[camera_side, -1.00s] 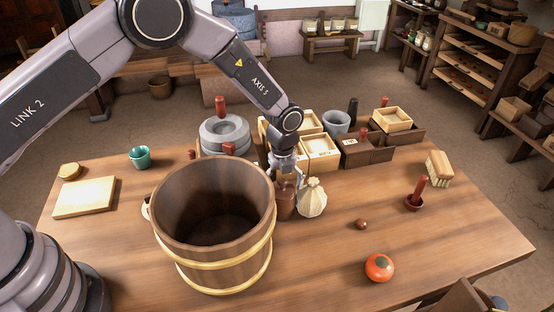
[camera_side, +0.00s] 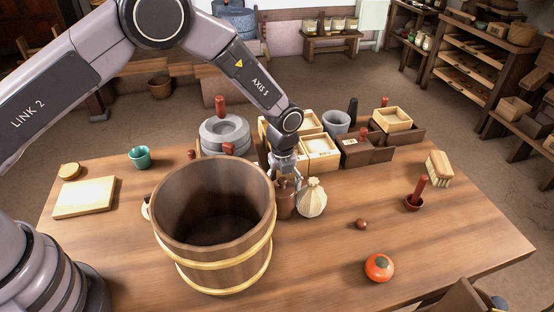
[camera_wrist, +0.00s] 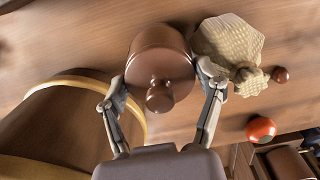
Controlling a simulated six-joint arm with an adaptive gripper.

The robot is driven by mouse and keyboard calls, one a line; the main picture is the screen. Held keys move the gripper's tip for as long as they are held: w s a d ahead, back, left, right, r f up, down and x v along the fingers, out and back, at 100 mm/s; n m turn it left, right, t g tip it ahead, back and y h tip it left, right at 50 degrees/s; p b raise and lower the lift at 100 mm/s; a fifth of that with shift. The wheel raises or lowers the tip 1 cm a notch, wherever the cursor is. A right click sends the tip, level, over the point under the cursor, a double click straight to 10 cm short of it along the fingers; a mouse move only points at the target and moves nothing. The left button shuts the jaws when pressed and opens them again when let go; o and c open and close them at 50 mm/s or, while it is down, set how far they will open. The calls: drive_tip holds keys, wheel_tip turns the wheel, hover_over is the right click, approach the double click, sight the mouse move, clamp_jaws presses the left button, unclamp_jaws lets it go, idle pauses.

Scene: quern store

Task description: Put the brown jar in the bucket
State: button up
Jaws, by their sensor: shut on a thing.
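The brown jar (camera_side: 285,199) stands on the table just right of the bucket, partly hidden by my gripper in the side view. Its round lid and knob show in the wrist view (camera_wrist: 159,66). My gripper (camera_side: 284,179) is above it, with one finger on each side of the jar in the wrist view (camera_wrist: 164,85), shut on it. The wooden bucket (camera_side: 222,270) with yellow hoops stands upright on the table, its visible inside empty. Its side and hoop also show at the left of the wrist view (camera_wrist: 60,120).
A pale cloth sack (camera_side: 312,198) stands close against the jar's right side. Wooden boxes (camera_side: 320,150) and a stone quern (camera_side: 224,135) stand behind. An orange-red round object (camera_side: 379,267) and a small brown ball (camera_side: 361,224) lie to the right, with clear table around them.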

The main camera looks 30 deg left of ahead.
wheel_tip(320, 180, up, 26)
drive_tip(key=s+a+f, duration=0.1)
drive_tip(key=s+a, duration=0.3)
drive_tip(key=s, duration=0.3)
drive_tip(key=s+a, duration=0.4)
drive_tip(key=s, duration=0.3)
drive_tip(key=shift+d+f, duration=0.2)
drive_tip(key=shift+f, duration=5)
drive_tip(key=shift+d+f, duration=0.15)
drive_tip(key=shift+f, duration=5)
drive_tip(key=shift+f, duration=0.15)
drive_tip(key=o, duration=1.2)
